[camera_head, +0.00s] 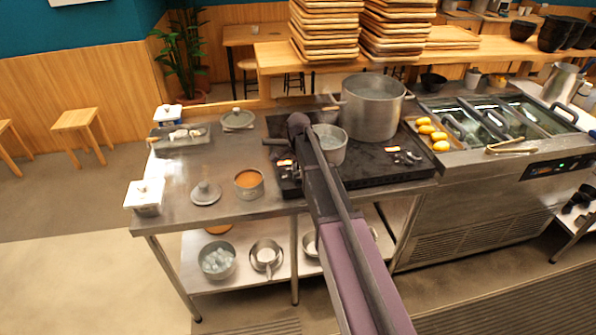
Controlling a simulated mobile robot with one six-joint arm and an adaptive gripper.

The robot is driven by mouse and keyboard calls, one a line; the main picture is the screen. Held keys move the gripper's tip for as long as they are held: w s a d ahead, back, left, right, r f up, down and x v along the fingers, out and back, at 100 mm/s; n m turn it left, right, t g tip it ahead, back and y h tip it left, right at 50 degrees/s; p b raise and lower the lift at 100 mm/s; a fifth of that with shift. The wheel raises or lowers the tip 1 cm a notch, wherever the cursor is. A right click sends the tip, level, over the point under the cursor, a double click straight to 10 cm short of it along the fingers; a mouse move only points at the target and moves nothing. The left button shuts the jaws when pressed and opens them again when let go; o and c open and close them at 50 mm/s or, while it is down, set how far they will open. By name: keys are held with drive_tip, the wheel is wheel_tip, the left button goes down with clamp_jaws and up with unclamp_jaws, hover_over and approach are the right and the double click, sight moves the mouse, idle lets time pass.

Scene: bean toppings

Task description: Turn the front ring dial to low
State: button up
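The dark stove (370,168) stands on the steel counter. A group of small dials with a coloured label (403,155) is on its right front. Another label and dark dials (287,168) show at its left front, partly beside my arm. Which dial belongs to the front ring, and its setting, are too small to tell. A small saucepan (331,150) sits on the stove, partly behind my arm. A large steel pot (372,107) stands behind it to the right. My arm reaches across the stove's left part. I cannot make out my gripper; its fingers seem hidden by the arm.
A tin of orange food (249,184), lids and a white lidded box (145,197) stand left on the counter. A tray of yellow food (432,134) is right of the stove. Stacked wooden trays (325,30) rise behind. The counter's left middle has free room.

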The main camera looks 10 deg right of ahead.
clamp_jaws()
drive_tip(key=shift+n, duration=0.3)
drive_tip(key=n, duration=1.3)
drive_tip(key=shift+s+n, duration=0.1)
drive_tip(key=shift+n, duration=2.1)
